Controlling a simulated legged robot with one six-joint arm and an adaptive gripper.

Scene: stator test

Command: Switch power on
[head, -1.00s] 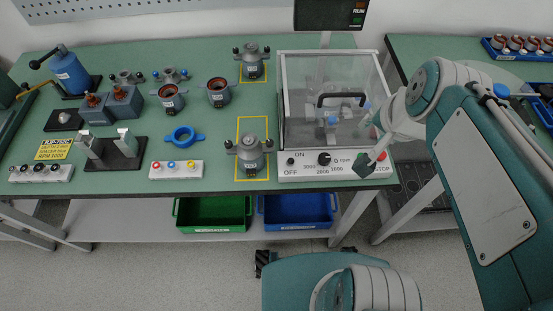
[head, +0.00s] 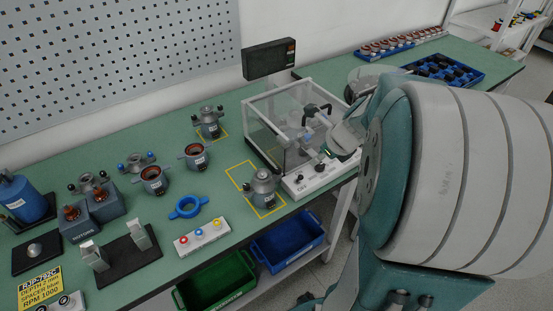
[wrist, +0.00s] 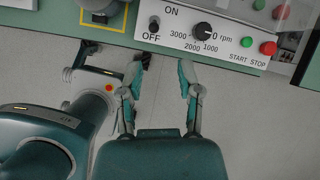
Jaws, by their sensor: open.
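The test stand's white control panel (head: 322,176) runs along the front of the clear box. In the wrist view, the small black power switch (wrist: 154,24) sits between the ON and OFF labels, at the panel's left. The rpm knob (wrist: 202,31), green START button (wrist: 247,42) and red STOP button (wrist: 268,48) lie to its right. My gripper (wrist: 163,72) is open and empty. In the wrist view its fingertips appear just below the panel's front edge, with the switch ahead between their lines. In the head view my arm hides much of the gripper.
The clear box (head: 283,128) stands behind the panel, with a monitor (head: 269,59) above it. A grey stator housing (head: 263,188) stands in a yellow square left of the panel. Blue (head: 288,246) and green (head: 217,284) bins sit below. Floor shows in front of the table.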

